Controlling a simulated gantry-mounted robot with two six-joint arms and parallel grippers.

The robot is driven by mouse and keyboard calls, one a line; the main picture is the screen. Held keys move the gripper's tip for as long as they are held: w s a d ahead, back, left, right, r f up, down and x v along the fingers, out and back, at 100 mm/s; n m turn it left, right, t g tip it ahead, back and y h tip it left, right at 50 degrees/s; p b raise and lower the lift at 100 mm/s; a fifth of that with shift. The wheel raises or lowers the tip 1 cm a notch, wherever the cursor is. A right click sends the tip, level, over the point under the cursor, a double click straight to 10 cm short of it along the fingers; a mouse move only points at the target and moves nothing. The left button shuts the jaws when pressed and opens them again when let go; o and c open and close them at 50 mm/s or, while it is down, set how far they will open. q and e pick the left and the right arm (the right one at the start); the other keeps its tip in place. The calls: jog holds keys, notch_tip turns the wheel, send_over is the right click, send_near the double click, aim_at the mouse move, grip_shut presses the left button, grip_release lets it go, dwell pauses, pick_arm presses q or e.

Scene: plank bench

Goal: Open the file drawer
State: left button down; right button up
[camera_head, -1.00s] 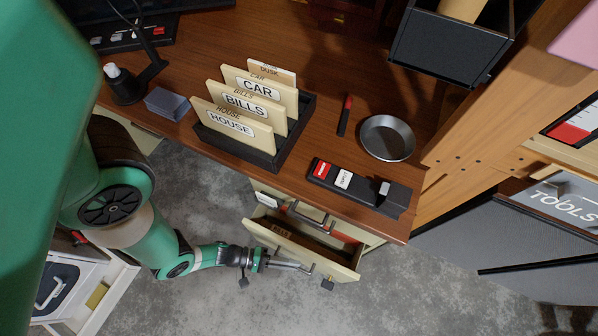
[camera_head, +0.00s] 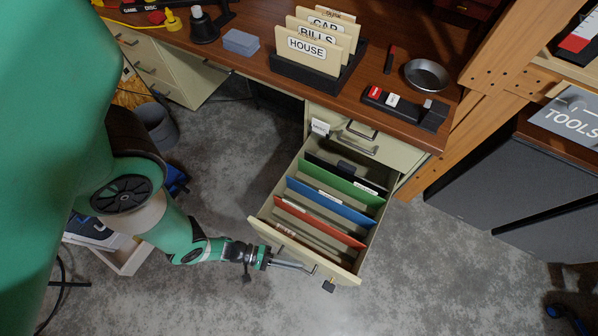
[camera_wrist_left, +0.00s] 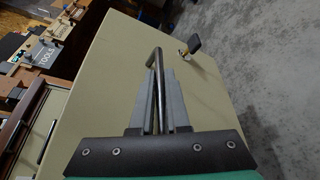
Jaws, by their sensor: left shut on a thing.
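The file drawer (camera_head: 262,232) is a cream metal drawer under the right part of the desk. It stands pulled far out, with green, blue and red hanging files showing inside. My left gripper (camera_head: 300,266) is at the drawer's front, shut on its bar handle (camera_wrist_left: 158,62). In the left wrist view, the left gripper's two grey fingers (camera_wrist_left: 158,95) lie on either side of the handle, close to the cream drawer front (camera_wrist_left: 110,75). A key with a dark head (camera_head: 328,286) sticks out of the front beside the handle. My right gripper is not in view.
A closed drawer with a handle (camera_head: 360,132) sits above the open one. The desk top holds a file holder (camera_head: 300,75), a metal dish (camera_head: 426,75) and a black tray (camera_head: 405,108). A dark grey cabinet (camera_head: 490,185) stands at right. The floor in front is clear.

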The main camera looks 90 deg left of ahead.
pick_arm(q)
jog(key=shift+s+d+f, duration=0.1)
jog(key=shift+s+d, duration=0.05)
jog(key=c, duration=0.9)
grip_release()
jog(key=shift+c, duration=0.2)
